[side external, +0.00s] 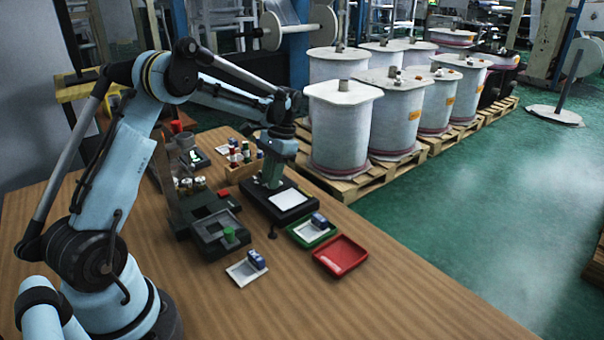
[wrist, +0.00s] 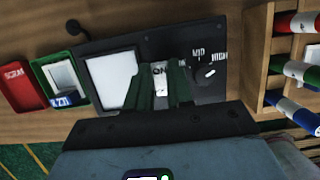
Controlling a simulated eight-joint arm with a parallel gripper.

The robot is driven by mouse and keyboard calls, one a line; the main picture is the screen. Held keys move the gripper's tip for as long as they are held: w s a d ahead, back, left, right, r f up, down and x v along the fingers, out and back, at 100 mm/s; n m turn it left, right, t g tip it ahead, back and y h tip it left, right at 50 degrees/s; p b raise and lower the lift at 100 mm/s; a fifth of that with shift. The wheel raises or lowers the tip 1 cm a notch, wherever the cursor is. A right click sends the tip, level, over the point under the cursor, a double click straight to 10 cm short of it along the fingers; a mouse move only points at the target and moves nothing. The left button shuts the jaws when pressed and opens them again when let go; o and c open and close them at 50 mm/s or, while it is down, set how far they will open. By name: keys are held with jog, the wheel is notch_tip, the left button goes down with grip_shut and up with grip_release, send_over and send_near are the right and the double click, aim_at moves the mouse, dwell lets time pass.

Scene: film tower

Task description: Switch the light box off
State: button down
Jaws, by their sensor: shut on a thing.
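The light box (side external: 262,207) is a flat dark box with a bright white panel on the wooden table; it also shows in the wrist view (wrist: 113,42). In the wrist view its pale switch (wrist: 160,84) sits beside an "ON" label, between the green fingers of my gripper (wrist: 159,90). A dark dial (wrist: 207,72) marked "MID" and "HIGH" lies right of the switch. In the side view my gripper (side external: 270,182) reaches down to the far end of the box. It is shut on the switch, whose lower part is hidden.
A red tray (side external: 341,256) marked "SCRAP" and a green tray (side external: 299,238) with a blue-and-white item lie beside the box. A wooden rack (wrist: 262,50) of rolls stands close on the other side.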

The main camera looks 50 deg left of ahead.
jog(key=c, duration=1)
grip_release()
jog(key=v, duration=1.2)
jog(key=shift+d+r, duration=0.1)
jog(key=s+d+r+t+y, duration=0.1)
jog(key=s+d+r+t, duration=0.15)
jog(key=d, duration=0.25)
jog(key=s+d+r+t, duration=0.1)
jog(key=s+d+t, duration=0.2)
jog(key=d, duration=0.3)
jog(key=s+d+f+t+h, duration=0.1)
jog(key=s+d+f+t, duration=0.4)
jog(key=s+d, duration=0.2)
jog(key=shift+s+d, duration=0.25)
jog(key=shift+s, duration=0.95)
